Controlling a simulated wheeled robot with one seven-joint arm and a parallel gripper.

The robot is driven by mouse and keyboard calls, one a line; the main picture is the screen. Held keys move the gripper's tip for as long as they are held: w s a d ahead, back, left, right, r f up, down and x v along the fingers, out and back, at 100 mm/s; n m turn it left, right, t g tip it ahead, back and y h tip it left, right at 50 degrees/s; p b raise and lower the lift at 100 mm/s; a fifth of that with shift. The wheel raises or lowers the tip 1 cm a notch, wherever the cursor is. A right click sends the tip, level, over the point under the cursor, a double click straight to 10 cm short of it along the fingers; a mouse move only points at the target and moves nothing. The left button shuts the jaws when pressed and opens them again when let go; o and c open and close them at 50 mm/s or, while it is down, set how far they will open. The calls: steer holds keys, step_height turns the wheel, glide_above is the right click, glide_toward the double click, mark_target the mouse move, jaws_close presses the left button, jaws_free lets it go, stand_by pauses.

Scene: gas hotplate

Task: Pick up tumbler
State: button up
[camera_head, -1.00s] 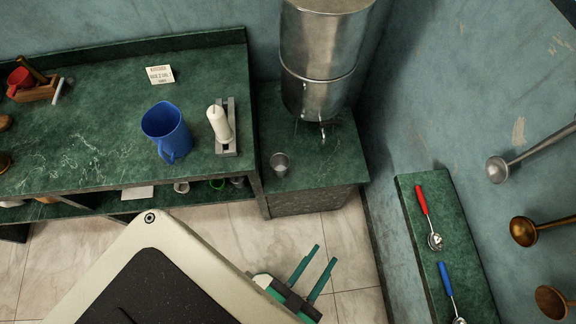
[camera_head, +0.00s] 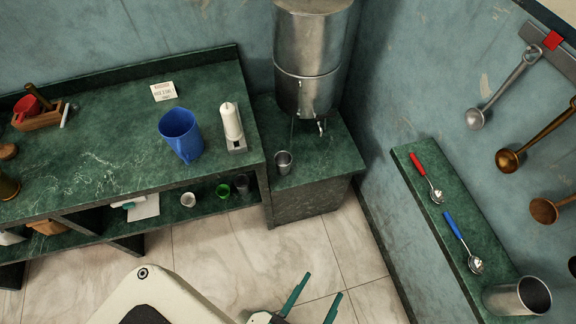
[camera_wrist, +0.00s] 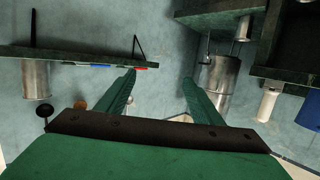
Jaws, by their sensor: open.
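A small metal tumbler (camera_head: 284,162) stands upright on the low green stand (camera_head: 330,165) at the middle of the head view, below and left of the steel dispenser's tap. My gripper (camera_head: 321,287) is at the bottom edge of the head view, well apart from the tumbler and appearing over the floor. Its two green fingers are spread with nothing between them. In the wrist view my gripper (camera_wrist: 158,78) is also open and empty, with wall beyond the fingers. I cannot clearly make out the tumbler in that view.
A steel dispenser (camera_head: 312,60) stands behind the tumbler. Cups sit on the lower shelf (camera_head: 165,207). Ladles and a shelf (camera_head: 440,220) line the right wall. Floor in front is clear.

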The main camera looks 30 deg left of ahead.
steer(key=w+a+f+n+y, duration=0.2)
steer(key=w+a+f, duration=0.2)
steer(key=w+f, duration=0.5)
steer(key=n+g+y, duration=0.4)
steer(key=n+y, duration=0.1)
steer(key=y, duration=0.2)
glide_toward(283, 160)
steer(key=x, duration=0.5)
steer(key=shift+s+f, duration=0.1)
steer(key=shift+f, duration=0.2)
steer(key=shift+x, duration=3)
steer(key=shift+d+f, duration=0.1)
steer(key=shift+f, duration=0.05)
steer(key=shift+c, duration=0.6)
steer(key=c, duration=0.7)
